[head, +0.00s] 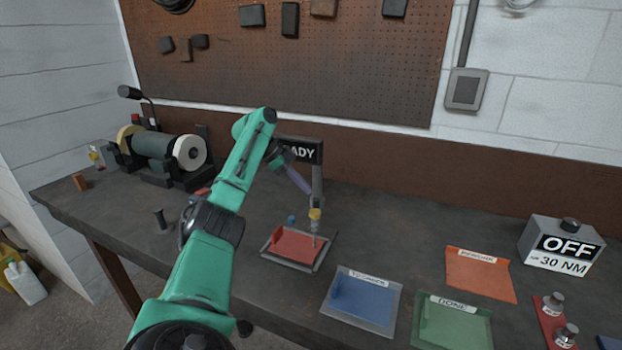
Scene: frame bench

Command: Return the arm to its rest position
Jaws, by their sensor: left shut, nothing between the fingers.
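My left arm, green with dark joints, rises from the bottom left and bends down at its top over the bench. Its gripper (306,190) is small and partly lost against the post behind it. It is shut and empty, in front of the post of the sign reading "ADY" (302,150), whose left part my arm hides. Just below it is a yellow-collared upright part (315,214) over a red plate in a grey tray (292,265). I cannot tell whether the gripper touches this part. My right gripper is out of view.
On the bench (400,240) lie a blue mat (362,300), a green mat (450,325) and an orange mat (480,275). A box reading OFF (560,245) stands right. A bench grinder (165,152) stands back left. A dark peg (160,218) stands left of my arm.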

